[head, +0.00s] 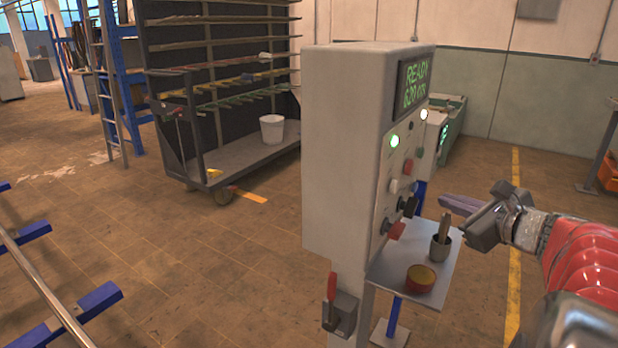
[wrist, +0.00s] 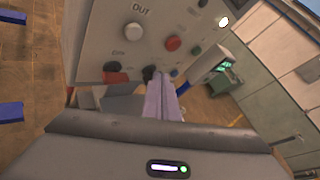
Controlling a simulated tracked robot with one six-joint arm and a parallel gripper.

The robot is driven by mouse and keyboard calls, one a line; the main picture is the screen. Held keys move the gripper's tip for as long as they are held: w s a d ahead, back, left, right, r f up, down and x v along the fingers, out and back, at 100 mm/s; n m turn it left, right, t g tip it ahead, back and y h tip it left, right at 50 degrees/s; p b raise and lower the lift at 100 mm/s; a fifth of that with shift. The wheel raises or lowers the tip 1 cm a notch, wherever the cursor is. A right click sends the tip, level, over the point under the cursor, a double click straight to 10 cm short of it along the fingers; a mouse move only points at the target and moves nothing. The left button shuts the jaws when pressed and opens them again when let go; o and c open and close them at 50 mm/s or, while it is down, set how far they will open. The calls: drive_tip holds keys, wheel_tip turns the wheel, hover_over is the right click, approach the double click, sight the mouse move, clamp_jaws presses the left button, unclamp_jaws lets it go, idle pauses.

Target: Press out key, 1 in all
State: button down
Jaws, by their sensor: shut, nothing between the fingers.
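The out key is a round white button (wrist: 133,31) under the label OUT on the grey control cabinet's sloping panel. It also shows in the head view (head: 394,186), left of a red button (head: 408,165). My gripper (head: 442,198) is shut and empty, its lilac fingers pointing left at the panel from the right. In the wrist view the fingers (wrist: 160,80) end below the white button, near a black knob (wrist: 148,73). The fingertips look apart from the white button; whether they touch anything cannot be told.
The cabinet (head: 345,150) has a lit screen (head: 415,83) reading READY, a green lamp (head: 394,140) and a red switch (head: 397,230). Below is a shelf (head: 405,255) with a yellow-red bowl (head: 421,278) and a grey cup (head: 440,248). A rack stands behind left.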

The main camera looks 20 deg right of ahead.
sight(395, 186)
drive_tip(key=w+a, duration=0.4)
drive_tip(key=w, duration=0.2)
drive_tip(key=shift+a, duration=0.35)
idle(2.0)
drive_tip(key=shift+w+a, duration=0.2)
drive_tip(key=shift+w, duration=0.05)
